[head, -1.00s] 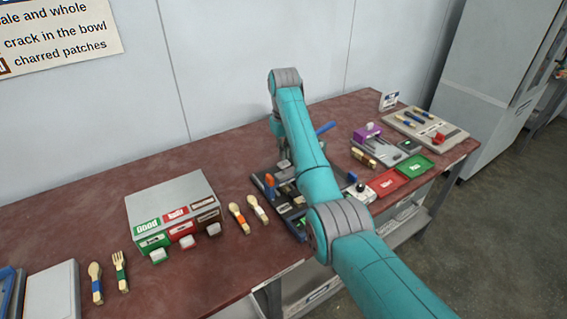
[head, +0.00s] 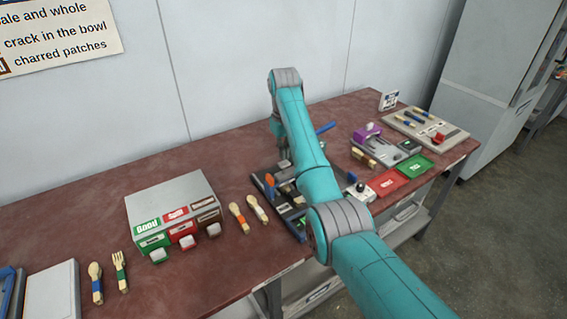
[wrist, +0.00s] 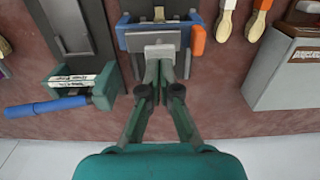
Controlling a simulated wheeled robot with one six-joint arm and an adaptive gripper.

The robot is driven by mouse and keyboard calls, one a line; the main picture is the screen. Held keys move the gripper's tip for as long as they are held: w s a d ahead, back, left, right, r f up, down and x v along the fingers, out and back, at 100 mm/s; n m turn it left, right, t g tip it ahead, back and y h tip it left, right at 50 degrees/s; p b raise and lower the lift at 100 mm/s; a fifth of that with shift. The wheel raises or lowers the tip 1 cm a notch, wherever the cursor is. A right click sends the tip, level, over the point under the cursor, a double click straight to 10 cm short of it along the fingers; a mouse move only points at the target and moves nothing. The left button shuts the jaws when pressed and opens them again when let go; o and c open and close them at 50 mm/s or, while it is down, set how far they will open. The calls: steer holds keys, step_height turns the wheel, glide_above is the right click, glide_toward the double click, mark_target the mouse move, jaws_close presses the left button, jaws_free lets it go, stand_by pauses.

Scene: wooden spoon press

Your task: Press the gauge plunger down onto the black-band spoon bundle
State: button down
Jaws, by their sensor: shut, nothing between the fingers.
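In the wrist view, my gripper (wrist: 160,62) is shut and empty, with its fingertips together at a grey block (wrist: 159,50). This block, which looks like the plunger, sits at the front of a blue gauge frame (wrist: 122,37) with an orange part (wrist: 198,40) on its right side. Whether the fingertips touch the block is hard to tell. A small pale wooden end (wrist: 159,13) shows within the blue frame; the rest of it is hidden, and I cannot make out a black band. In the head view, the orange part (head: 269,181) shows left of my arm, which hides most of the gauge.
A green fixture with a blue handle (wrist: 45,107) stands left of my gripper in the wrist view. Loose spoons (head: 257,208) and a grey box with labelled slots (head: 172,199) lie left. A purple-topped device (head: 367,131) and red and green trays (head: 387,183) are right.

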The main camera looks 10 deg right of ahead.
mark_target(284, 163)
steer(key=shift+f, duration=1.75)
stand_by(0.8)
steer(key=shift+s, duration=0.1)
